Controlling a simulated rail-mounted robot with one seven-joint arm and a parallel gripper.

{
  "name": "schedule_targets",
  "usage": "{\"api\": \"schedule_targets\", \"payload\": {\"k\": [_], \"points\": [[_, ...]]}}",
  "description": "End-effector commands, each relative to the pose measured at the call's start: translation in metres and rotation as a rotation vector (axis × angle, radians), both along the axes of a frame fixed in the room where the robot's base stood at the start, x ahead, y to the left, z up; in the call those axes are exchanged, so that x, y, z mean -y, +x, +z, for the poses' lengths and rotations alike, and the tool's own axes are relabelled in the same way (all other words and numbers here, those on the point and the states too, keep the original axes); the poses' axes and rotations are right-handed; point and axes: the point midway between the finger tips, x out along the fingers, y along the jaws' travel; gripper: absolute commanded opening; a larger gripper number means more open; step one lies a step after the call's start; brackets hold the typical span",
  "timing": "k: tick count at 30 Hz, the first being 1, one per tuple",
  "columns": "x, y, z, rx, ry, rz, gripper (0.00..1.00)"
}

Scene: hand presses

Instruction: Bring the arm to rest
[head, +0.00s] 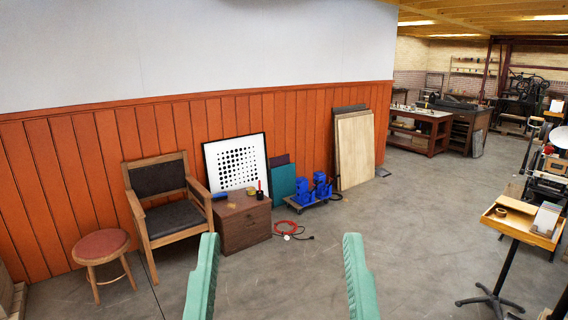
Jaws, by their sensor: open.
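My gripper (281,278) shows at the bottom middle of the head view as two green fingers, set wide apart. It is open, and nothing is between the fingers but the grey floor behind them. The fingertips point up in the picture and touch nothing that I can see. The rest of my arm is out of view.
A wooden armchair (162,207), a round stool (101,245) and a small wooden chest (243,222) stand along the orange wall. A tray stand (519,222) is at right. The middle floor (420,200) is clear.

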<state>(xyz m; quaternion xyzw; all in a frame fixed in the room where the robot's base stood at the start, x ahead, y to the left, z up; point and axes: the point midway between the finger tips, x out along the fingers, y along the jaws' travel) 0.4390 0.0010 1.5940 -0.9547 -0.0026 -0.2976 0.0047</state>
Motion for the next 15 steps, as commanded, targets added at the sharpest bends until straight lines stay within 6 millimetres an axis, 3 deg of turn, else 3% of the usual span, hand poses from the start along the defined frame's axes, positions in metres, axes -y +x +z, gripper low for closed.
{"api": "schedule_targets", "payload": {"k": [1, 6, 10, 15], "points": [[0.000, 0.000, 0.056, 0.000, 0.001, 0.002, 0.82], [-0.001, 0.000, 0.134, -0.001, 0.003, 0.007, 0.82], [-0.002, 0.001, 0.168, -0.002, 0.005, 0.011, 0.82], [-0.002, 0.001, 0.179, -0.003, 0.005, 0.012, 0.82]]}}
